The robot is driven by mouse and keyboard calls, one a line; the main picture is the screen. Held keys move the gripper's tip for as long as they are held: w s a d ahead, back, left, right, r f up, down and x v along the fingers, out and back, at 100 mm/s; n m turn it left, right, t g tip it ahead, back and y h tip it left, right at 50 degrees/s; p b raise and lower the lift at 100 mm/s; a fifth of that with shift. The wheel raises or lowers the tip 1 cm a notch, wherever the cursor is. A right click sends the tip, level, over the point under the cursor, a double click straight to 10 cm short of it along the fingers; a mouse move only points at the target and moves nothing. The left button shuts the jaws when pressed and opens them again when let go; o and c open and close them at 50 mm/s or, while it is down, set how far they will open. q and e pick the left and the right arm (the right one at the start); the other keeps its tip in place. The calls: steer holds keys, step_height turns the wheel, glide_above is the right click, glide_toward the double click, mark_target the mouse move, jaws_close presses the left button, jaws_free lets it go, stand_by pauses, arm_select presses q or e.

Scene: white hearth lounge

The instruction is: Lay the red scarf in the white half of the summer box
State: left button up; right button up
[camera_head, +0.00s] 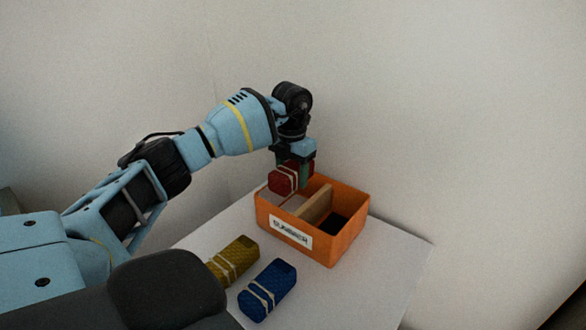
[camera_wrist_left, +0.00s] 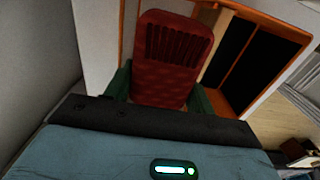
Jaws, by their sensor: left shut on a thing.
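The red scarf (camera_head: 283,181) is a rolled bundle with pale bands. My left gripper (camera_head: 295,172) is shut on it and holds it over the left, white-floored half of the orange box. In the left wrist view the scarf (camera_wrist_left: 172,60) sits between the green fingertips of the left gripper (camera_wrist_left: 160,88). The box (camera_head: 345,240) has a label on its front that seems to read SUMMER. A wooden divider (camera_head: 316,205) parts its white half (camera_head: 295,202) from its black half (camera_head: 334,222). The scarf hides part of the white half. My right gripper is not in view.
A mustard-yellow bundle (camera_head: 233,261) and a blue bundle (camera_head: 268,290) lie on the white table (camera_head: 385,262) in front of the box. The wall stands close behind the box. Bare table lies to the right of the box.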

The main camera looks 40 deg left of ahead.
arm_select(q)
steer(key=shift+f, duration=1.6)
steer(key=o, duration=1.1)
steer(key=shift+r, duration=0.1)
steer(key=shift+r, duration=3.85)
